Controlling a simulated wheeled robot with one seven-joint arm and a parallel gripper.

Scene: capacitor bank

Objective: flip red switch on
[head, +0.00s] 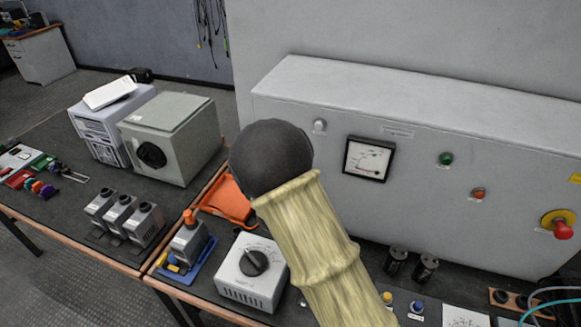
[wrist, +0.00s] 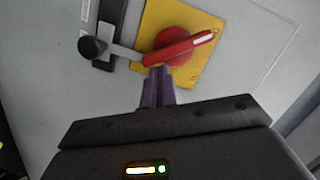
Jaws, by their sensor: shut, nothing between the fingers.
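The red switch (wrist: 180,48) shows in the wrist view as a red rotary handle on a square yellow plate (wrist: 208,75). Its bar slants from lower left to upper right and has a white mark near its upper right end. My gripper (wrist: 157,69) is shut and empty. Its purple fingertips are just below the lower left end of the red handle; I cannot tell if they touch it. In the head view I cannot make out this switch or my gripper; my arm covers the middle of that view.
A black-knobbed lever (wrist: 93,47) sits left of the yellow plate. In the head view, a grey cabinet (head: 420,110) carries a meter (head: 368,158), a green button (head: 446,158) and a red mushroom button (head: 562,229). Several devices, including a grey dial box (head: 240,285), stand on the bench.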

